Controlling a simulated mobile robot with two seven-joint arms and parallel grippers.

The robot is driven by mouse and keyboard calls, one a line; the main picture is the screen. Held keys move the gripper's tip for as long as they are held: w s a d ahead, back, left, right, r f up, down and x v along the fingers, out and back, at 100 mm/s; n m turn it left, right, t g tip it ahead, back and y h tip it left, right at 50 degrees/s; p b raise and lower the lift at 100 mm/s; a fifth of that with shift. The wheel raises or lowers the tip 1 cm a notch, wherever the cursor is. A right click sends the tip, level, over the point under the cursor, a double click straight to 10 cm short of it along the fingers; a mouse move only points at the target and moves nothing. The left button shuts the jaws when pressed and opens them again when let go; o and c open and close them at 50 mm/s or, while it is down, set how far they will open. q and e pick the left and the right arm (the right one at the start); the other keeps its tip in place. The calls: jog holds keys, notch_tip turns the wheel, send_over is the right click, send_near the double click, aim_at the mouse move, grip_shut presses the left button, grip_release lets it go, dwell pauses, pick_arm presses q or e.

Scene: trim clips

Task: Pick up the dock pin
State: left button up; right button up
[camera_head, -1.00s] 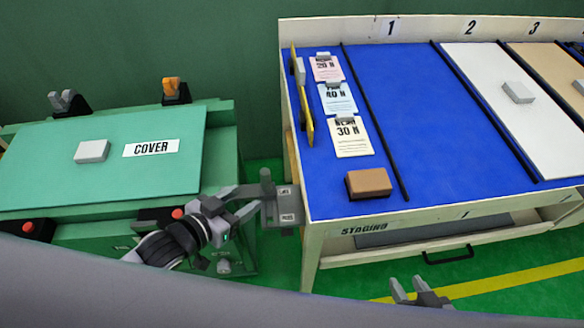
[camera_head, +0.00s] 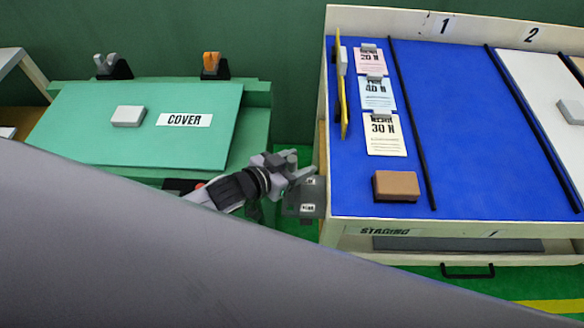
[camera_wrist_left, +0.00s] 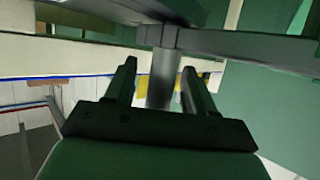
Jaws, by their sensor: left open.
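The dock pin (camera_head: 292,160) is a short grey cylinder by the grey bracket (camera_head: 304,198), in the gap between the green bench and the blue-topped table. My left gripper (camera_head: 297,170) is open at the pin. In the left wrist view the pin (camera_wrist_left: 163,78) stands as a grey post between the two open fingers of my left gripper (camera_wrist_left: 157,85). I see space beside the post, and I cannot tell whether a finger touches it. The arm and fingers partly hide the pin's lower part in the head view. My right gripper is not in view.
The blue-topped table (camera_head: 450,150), marked STAGING, stands close on the right, with a brown block (camera_head: 396,186) and several labelled cards. The green bench with its COVER panel (camera_head: 85,135) is on the left. A large grey part of mine blocks the bottom left.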

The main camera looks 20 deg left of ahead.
pick_arm(q)
jog(key=shift+w+d, duration=0.1)
jog(key=shift+w, duration=0.05)
grip_shut()
jog(key=shift+r, duration=0.1)
